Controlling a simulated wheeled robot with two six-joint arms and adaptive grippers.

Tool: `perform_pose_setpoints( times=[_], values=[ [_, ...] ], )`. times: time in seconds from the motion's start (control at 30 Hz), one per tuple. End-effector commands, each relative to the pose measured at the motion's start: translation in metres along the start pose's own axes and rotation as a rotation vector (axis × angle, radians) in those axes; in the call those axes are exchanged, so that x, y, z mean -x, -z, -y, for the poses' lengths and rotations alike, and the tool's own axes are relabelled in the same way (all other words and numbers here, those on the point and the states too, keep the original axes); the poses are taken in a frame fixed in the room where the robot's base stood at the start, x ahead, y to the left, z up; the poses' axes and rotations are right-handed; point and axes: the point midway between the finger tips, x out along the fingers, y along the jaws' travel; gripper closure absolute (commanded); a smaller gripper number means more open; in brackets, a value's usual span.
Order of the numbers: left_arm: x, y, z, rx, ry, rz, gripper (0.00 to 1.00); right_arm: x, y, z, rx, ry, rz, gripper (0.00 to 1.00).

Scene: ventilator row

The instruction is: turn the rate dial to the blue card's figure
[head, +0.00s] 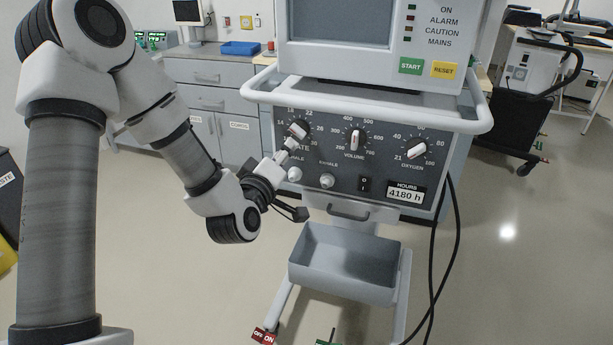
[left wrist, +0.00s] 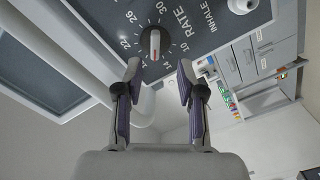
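The rate dial (head: 297,130) is a pale pointer knob with a red mark, at the upper left of the ventilator's dark panel. It also shows in the left wrist view (left wrist: 154,42), where its red mark points roughly between 14 and 18. No blue card is seen in either view. My right gripper is not in view.
The volume dial (head: 355,139) and oxygen dial (head: 417,149) are right of the rate dial. Two small knobs (head: 327,181) sit below it. A pale rail (head: 270,98) surrounds the ventilator top. A grey bin (head: 345,262) hangs below the panel. Cables hang at the right.

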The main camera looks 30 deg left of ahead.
Motion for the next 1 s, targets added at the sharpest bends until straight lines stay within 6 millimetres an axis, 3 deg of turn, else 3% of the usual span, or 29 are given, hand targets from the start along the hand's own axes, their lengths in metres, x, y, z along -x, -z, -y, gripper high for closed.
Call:
perform_pose_setpoints(
  times=[0.17,0.5,0.77,0.8,0.9,1.0],
  values=[
    [-0.015,0.003,-0.005,-0.001,-0.010,-0.006,0.61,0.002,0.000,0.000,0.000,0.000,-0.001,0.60],
    [-0.073,0.002,-0.004,-0.002,-0.008,-0.004,0.61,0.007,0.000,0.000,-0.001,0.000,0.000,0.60],
    [-0.078,0.002,-0.004,-0.001,-0.007,-0.003,0.61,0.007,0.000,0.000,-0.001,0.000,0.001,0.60],
    [-0.078,0.002,-0.004,-0.001,-0.007,-0.003,0.65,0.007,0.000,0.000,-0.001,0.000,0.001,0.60],
    [-0.078,0.001,-0.004,-0.001,-0.007,-0.003,1.00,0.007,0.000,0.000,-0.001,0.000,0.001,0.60],
    [-0.078,0.001,-0.004,-0.001,-0.007,-0.003,1.00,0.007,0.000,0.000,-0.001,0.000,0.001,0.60]
  ],
)
